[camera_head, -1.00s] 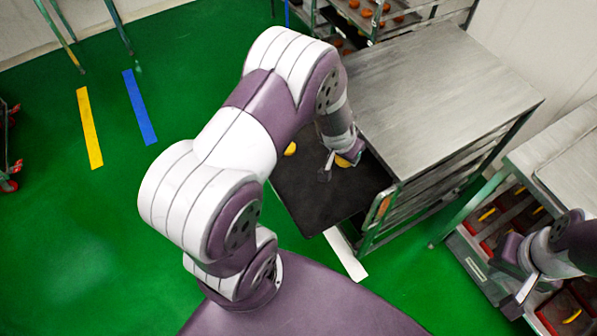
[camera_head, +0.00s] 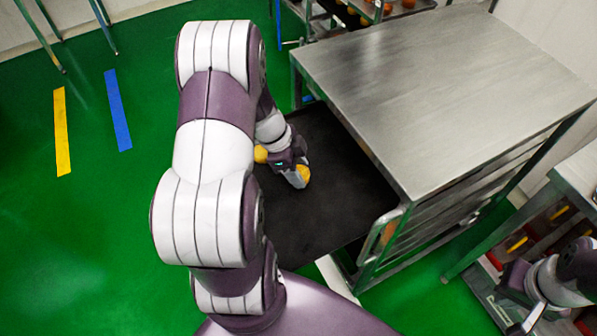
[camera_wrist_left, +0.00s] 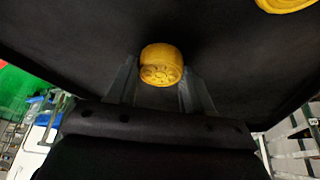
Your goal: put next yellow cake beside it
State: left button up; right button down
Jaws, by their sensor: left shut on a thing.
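A yellow cake (camera_head: 304,173) is between the fingers of my left gripper (camera_head: 299,178), over the black tray (camera_head: 345,200). In the left wrist view this cake (camera_wrist_left: 160,64) sits between the two fingers, with a stamped pattern on its face. I cannot tell whether it touches the tray. Another yellow cake (camera_head: 261,154) lies on the tray to the left, partly hidden by my left arm; it also shows at the top right edge of the left wrist view (camera_wrist_left: 285,4). My right gripper (camera_head: 532,318) is at the lower right, away from the tray, its opening unclear.
The black tray sticks out of a metal rack (camera_head: 440,90) with a flat steel top. The rack's green post stands close to the tray's right corner. Another rack (camera_head: 545,240) at the right holds red bins with yellow items. Much of the tray's right part is bare.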

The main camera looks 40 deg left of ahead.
pick_arm(q)
jog(key=shift+f, duration=0.6)
jog(key=o, duration=1)
jog(key=shift+o, duration=0.2)
jog(key=shift+r, duration=0.4)
jog(key=p+v, duration=0.2)
jog(key=v, duration=0.9)
jog(key=s+d+n+y, duration=0.3)
jog(key=s+d+n, duration=0.1)
jog(key=d+n, duration=0.8)
jog(key=d+r, duration=0.1)
jog(key=d, duration=0.2)
jog(key=shift+s+g+y, duration=0.15)
jog(key=shift+g+y, duration=0.25)
